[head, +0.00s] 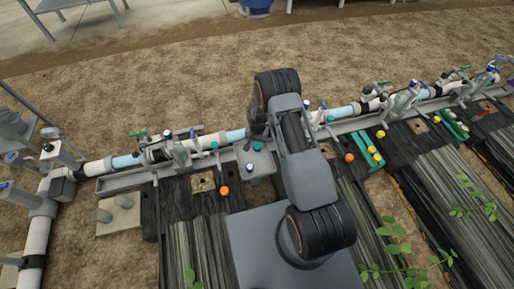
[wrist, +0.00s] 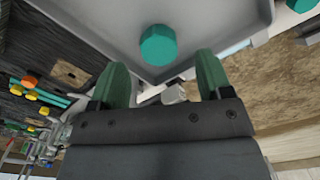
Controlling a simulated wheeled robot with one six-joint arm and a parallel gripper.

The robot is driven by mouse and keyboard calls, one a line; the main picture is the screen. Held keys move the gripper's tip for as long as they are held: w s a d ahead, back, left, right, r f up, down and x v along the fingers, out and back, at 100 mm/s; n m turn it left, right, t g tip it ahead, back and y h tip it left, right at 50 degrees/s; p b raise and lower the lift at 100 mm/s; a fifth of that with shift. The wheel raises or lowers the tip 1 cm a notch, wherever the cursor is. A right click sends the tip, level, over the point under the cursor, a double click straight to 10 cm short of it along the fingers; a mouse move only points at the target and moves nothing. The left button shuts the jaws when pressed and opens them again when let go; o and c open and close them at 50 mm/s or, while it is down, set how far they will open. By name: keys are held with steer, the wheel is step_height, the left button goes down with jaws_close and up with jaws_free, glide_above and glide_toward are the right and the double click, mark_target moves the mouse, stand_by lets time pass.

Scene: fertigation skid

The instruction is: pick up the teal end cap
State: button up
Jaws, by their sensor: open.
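The teal end cap (wrist: 158,45) is a short faceted cylinder on a grey tray (wrist: 213,18) near the tray's corner, in the wrist view. In the head view a teal piece (head: 257,146) shows at the top edge of the small grey tray (head: 262,166), just below the dark end of my arm. My gripper (wrist: 161,64) is open, with its two green fingertips apart and nothing between them. The cap appears ahead of the fingertips, roughly centred between them and not touching either. My arm hides most of the gripper in the head view.
A pipe line with valves (head: 170,148) runs along a grey rail behind the tray. Orange balls (head: 224,191) and yellow pieces (head: 374,155) lie on the dark boards. Bare soil (head: 150,95) lies beyond the pipes.

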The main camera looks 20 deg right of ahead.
mark_target(257, 146)
step_height(257, 146, down, 4)
steer(key=shift+s+f+b, duration=0.1)
steer(key=shift+f+b, duration=0.1)
steer(key=shift+b, duration=0.6)
steer(key=shift+c, duration=0.3)
steer(key=c, duration=0.9)
